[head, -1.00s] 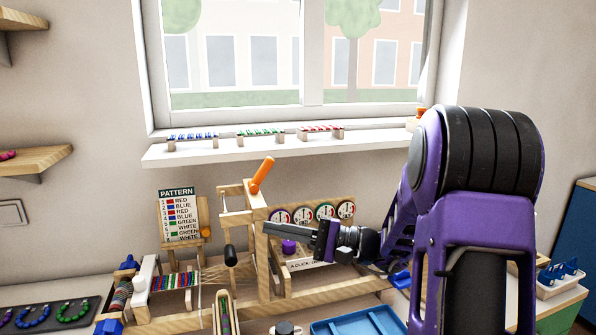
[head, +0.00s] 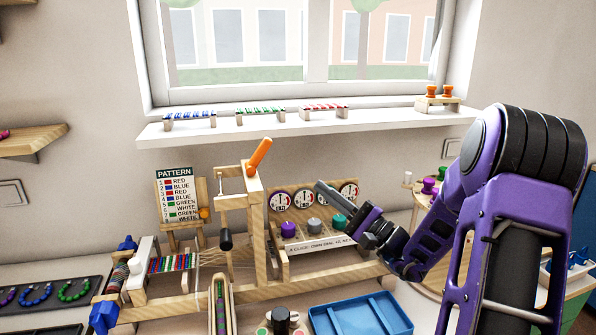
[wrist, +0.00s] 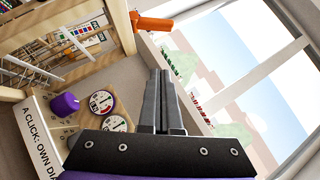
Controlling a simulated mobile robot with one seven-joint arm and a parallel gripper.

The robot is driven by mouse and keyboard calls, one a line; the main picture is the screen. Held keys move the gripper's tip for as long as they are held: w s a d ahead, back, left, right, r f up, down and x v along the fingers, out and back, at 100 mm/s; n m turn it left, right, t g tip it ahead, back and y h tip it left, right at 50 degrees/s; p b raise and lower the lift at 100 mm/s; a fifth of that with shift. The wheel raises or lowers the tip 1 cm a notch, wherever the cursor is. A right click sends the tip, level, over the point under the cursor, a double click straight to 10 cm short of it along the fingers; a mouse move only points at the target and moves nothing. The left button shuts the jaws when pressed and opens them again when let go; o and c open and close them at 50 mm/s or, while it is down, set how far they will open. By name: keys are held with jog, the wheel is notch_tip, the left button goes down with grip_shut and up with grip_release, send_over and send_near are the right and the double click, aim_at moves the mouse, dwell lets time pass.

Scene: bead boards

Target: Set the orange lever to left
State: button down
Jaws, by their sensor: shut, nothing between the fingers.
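The orange lever (head: 260,153) stands on top of a wooden post (head: 255,225) of the loom frame, its tip leaning up and to the right in the head view. It also shows in the wrist view (wrist: 153,22), beyond the fingertips. My gripper (head: 319,184) is shut and empty. It is right of the lever and a little lower in the head view, in front of the dial panel, apart from the lever. In the wrist view the closed fingers (wrist: 160,73) point toward the window side, with the lever ahead and slightly left.
The dial panel (head: 315,242) with coloured knobs stands right of the post. A pattern board (head: 180,200) is at the left. The white window sill (head: 385,123) with small racks runs behind. A blue tray (head: 360,315) lies in front.

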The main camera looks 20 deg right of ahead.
aim_at(258, 156)
jog(key=s+a+r+p+x, duration=0.1)
jog(key=s+x, duration=0.1)
jog(key=x, duration=1)
jog(key=shift+a+p, duration=0.3)
jog(key=shift+a, duration=0.15)
